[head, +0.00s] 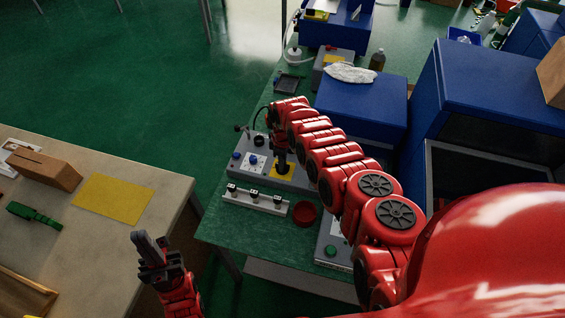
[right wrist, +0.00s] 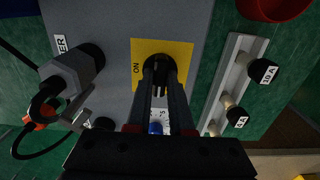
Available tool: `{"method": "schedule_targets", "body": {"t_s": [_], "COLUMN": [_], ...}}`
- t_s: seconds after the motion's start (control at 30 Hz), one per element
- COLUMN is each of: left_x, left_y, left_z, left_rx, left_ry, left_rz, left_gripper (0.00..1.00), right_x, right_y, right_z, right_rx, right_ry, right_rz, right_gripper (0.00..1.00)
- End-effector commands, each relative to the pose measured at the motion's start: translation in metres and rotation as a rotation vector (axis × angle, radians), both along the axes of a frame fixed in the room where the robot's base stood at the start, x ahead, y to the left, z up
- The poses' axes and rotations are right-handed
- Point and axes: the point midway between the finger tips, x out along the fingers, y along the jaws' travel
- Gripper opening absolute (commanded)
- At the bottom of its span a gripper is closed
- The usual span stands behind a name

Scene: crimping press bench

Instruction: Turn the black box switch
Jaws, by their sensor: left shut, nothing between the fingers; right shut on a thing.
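The black switch (right wrist: 160,64) sits on a yellow plate (right wrist: 183,50) marked "ON", on a grey control box (right wrist: 115,30). The same yellow plate (head: 291,171) and grey box (head: 241,171) show in the head view. My right gripper (head: 282,168) points down at the plate; in the right wrist view its fingers (right wrist: 160,78) are shut on the switch, partly hiding it. My left gripper (head: 140,240) is shut and empty, low in the head view, between the two benches and away from the box.
A white rail (head: 255,201) with several black knobs lies beside the box, near a red dish (head: 304,212). A dark connector with a cable (right wrist: 72,75) sits on the box. A blue case (head: 365,105) stands behind. The left bench holds a yellow sheet (head: 112,199) and brown block (head: 43,168).

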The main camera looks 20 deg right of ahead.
Motion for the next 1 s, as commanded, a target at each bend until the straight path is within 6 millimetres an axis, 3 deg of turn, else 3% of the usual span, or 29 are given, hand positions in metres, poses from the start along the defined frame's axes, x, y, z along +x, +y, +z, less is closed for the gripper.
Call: {"method": "schedule_targets", "body": {"t_s": [0.37, 0.67, 1.0], "left_x": [0.0, 0.0, 0.0], "left_y": [0.0, 0.0, 0.0], "left_z": [0.002, 0.001, -0.013], "left_rx": [0.0, 0.0, 0.0], "left_ry": [0.0, 0.0, 0.0], "left_rz": [0.0, 0.0, 0.0], "left_gripper": [0.0, 0.0, 0.0], "right_x": [0.001, 0.001, 0.0], "right_y": [0.001, 0.001, 0.001], "right_z": [0.0, -0.001, -0.004], "right_rx": [0.0, 0.0, 0.0], "right_ry": [-0.001, -0.003, -0.001], "right_rz": [-0.159, -0.432, -0.754], "right_gripper": [0.0, 0.0, 0.0]}}
